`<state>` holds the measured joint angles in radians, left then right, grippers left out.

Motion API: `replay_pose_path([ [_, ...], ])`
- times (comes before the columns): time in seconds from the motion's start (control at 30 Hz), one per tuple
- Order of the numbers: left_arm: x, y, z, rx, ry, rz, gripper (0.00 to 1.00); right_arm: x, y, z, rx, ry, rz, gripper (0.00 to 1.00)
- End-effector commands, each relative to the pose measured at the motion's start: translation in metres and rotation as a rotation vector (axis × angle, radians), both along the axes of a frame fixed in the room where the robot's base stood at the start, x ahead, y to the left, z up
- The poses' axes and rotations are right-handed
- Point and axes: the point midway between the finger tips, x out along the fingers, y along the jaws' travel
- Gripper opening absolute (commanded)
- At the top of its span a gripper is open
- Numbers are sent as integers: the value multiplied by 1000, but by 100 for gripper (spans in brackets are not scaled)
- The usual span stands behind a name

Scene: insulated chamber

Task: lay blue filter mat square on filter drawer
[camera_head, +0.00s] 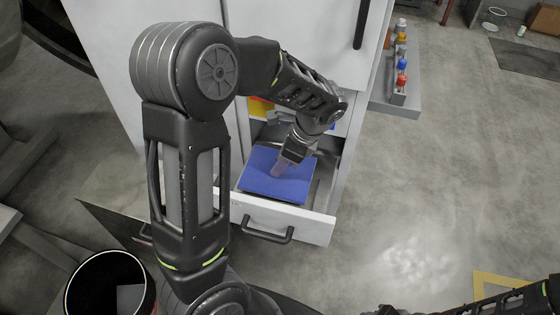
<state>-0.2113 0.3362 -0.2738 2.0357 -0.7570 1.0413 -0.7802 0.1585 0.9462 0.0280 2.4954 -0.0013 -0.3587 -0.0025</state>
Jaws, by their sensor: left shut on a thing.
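The blue filter mat (262,186) is a flat blue square lying in the open filter drawer (312,226), which has a white front and a dark handle. The mat sits toward the left of the drawer, and a bare strip of grey interior shows to its right. My left gripper (279,170) reaches down onto the mat from above and is shut on it; the fingertips are small and partly blurred into the blue. Whether the mat rests fully on the drawer floor is hard to tell. My right arm shows at the bottom right, its gripper unclear at the edge.
The white cabinet (290,30) stands behind the drawer. A grey ledge (398,105) to its right holds several small bottles with coloured caps. A dark round bin (110,285) stands at the bottom left. The floor at right is mostly clear.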

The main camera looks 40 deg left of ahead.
Motion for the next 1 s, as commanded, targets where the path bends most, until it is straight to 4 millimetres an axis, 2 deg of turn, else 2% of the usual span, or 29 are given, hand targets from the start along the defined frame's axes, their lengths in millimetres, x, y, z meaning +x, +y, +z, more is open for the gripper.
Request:
replay_pose_path([
  [0.27, -4, -1, -11, -2, 14, -2, 0, 0, 0, -4, 0, 0, 0, 36],
  [0.3, -5, -1, -11, -2, 16, -1, 30, 0, 0, -4, 0, 0, 0, 36],
  [0.53, -6, 0, -13, -3, 20, 0, 49, 0, 0, -5, 0, 0, 0, 36],
  [0.83, -6, 0, -12, -3, 21, 2, 50, 0, 0, -4, 0, 0, 0, 36],
  [1.0, -6, 0, 2, -2, 20, 2, 50, 0, 0, 4, 0, 0, 0, 36],
])
